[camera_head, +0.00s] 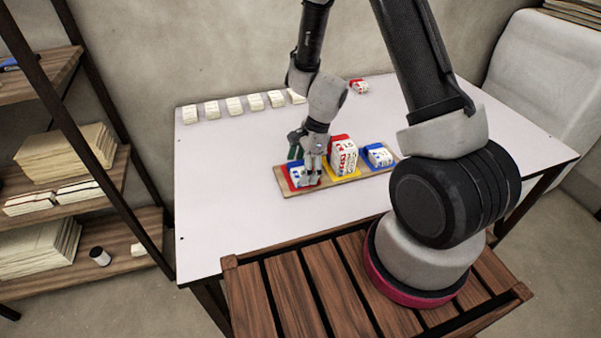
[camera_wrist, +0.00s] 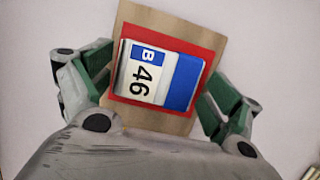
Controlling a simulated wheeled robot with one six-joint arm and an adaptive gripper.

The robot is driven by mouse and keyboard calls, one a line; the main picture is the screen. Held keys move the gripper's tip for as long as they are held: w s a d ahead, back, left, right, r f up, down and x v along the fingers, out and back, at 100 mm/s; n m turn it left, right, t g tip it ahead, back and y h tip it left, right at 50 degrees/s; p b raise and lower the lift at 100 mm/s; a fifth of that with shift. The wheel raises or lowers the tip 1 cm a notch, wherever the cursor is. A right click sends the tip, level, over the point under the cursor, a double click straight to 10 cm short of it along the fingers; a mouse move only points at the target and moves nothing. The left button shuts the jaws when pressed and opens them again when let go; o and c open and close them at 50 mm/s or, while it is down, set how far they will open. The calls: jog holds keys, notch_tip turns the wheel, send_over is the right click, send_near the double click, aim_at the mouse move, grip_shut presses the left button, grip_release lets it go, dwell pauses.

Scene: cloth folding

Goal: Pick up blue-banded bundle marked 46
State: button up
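The blue-banded bundle marked 46 (camera_wrist: 144,78) is white with a blue cover part and a "B" label. It lies on the red square (camera_wrist: 176,39) of a wooden tray. In the head view the bundle (camera_head: 297,174) is at the tray's left end, partly hidden by my gripper (camera_head: 309,178). In the wrist view my gripper (camera_wrist: 155,92) has its green-sided fingers spread on both sides of the bundle, with red showing between. It is open and holds nothing. The exact height of the fingertips over the tray is hard to tell.
The tray (camera_head: 334,189) also carries a taller red-marked stack (camera_head: 343,155) on yellow, close right of my gripper, and a blue-marked bundle (camera_head: 378,155) on blue. Several pale bundles (camera_head: 235,106) line the table's back left. A red-marked bundle (camera_head: 359,86) lies at the back. The front-left table (camera_head: 225,200) is clear.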

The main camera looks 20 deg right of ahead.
jog(key=c, duration=0.5)
